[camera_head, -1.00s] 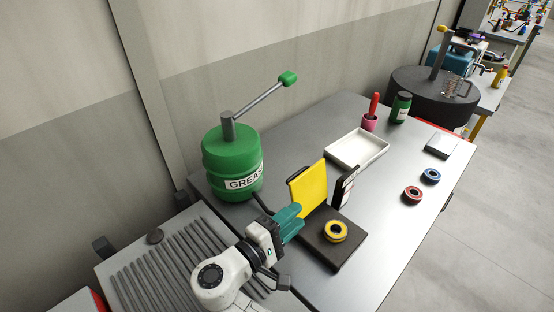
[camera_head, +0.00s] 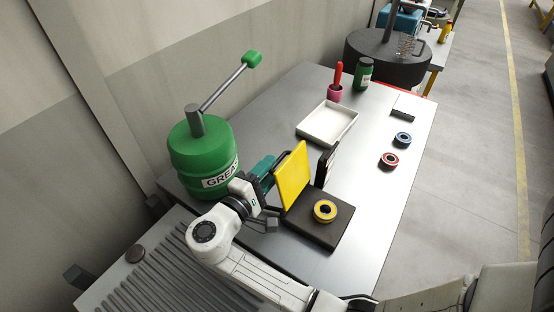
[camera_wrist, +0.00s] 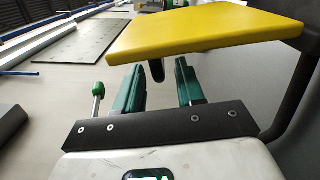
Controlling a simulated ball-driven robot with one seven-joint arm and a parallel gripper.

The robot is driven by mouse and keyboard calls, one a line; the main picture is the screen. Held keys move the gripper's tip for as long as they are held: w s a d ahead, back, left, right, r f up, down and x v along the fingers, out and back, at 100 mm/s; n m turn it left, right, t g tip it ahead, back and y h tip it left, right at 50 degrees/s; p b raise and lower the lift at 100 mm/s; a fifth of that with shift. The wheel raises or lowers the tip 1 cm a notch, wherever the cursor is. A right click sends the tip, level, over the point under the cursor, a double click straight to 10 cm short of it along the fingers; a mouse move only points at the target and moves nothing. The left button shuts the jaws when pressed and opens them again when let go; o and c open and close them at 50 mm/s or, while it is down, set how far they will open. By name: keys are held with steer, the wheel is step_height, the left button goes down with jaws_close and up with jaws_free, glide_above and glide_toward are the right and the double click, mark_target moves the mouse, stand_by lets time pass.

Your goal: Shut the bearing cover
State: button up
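The bearing cover (camera_head: 293,178) is a yellow plate standing up, slightly tilted, at the left edge of a dark base block (camera_head: 318,233). A ring bearing with a yellow face (camera_head: 325,211) lies on the base, uncovered. My gripper (camera_head: 268,163) is on the cover's left side, by the grease drum. In the wrist view the teal fingers (camera_wrist: 160,80) are apart with a gap between them. The yellow cover (camera_wrist: 205,35) spans the view just beyond the fingertips, and a small dark part hangs between them. I cannot tell whether a finger touches the cover.
The green grease drum (camera_head: 196,160) with its lever stands close to my gripper's left. A dark upright panel (camera_head: 326,167) stands behind the base. A white tray (camera_head: 327,123), red (camera_head: 389,161) and blue (camera_head: 403,139) rings lie farther off. The bench between is clear.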

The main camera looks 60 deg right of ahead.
mark_target(286, 152)
steer(key=shift+d, duration=2.05)
jaws_close()
